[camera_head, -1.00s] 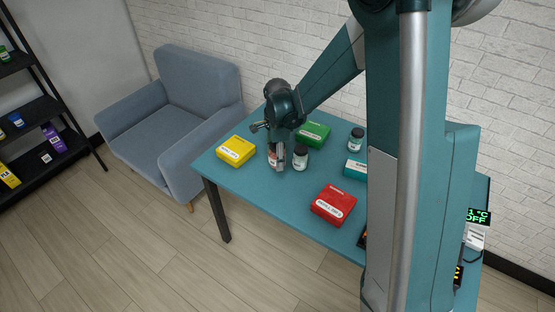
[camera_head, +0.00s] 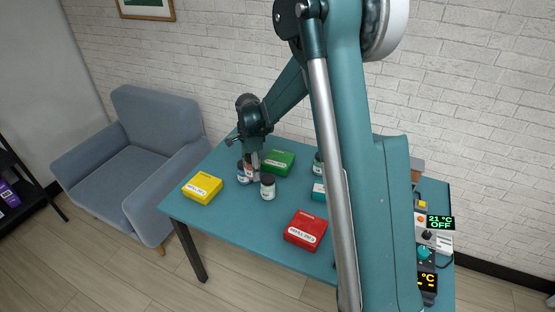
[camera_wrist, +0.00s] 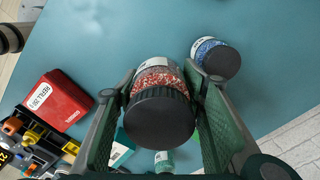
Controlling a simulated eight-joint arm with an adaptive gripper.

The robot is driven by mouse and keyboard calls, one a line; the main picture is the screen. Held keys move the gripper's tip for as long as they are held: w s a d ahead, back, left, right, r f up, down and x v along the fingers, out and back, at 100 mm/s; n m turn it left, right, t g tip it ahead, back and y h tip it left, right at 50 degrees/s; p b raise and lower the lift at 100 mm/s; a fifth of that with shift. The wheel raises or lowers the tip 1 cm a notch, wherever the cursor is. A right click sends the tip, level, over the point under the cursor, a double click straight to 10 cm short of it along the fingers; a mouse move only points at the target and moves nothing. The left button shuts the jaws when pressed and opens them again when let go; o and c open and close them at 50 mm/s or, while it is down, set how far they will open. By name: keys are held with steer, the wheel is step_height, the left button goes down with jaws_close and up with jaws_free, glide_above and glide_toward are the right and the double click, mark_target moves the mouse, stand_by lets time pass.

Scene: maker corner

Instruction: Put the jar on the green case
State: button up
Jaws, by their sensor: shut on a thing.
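My gripper (camera_head: 252,167) is shut on a clear jar with red and white contents and a black lid. The wrist view shows this held jar (camera_wrist: 157,80) between both fingers. It appears to be slightly above the table. A jar with blue contents (camera_head: 242,174) stands close beside it, also seen in the wrist view (camera_wrist: 212,58). The green case (camera_head: 272,164) lies flat just behind and right of my gripper, with its top showing clear.
Another jar (camera_head: 317,165) stands right of the green case.

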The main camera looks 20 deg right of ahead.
step_height(320, 180, up, 4)
steer(key=f+p, duration=0.1)
steer(key=p, duration=0.1)
glide_above(279, 158)
steer(key=shift+a+r, duration=0.1)
steer(key=shift+r, duration=0.15)
steer(key=shift+f+b, duration=0.35)
steer(key=shift+f, duration=2.75)
steer(key=shift+f, duration=0.1)
steer(key=shift+f, duration=1.8)
steer(key=shift+f+b, duration=0.2)
steer(key=shift+b, duration=0.15)
steer(key=o, duration=1.1)
steer(key=shift+r, duration=0.2)
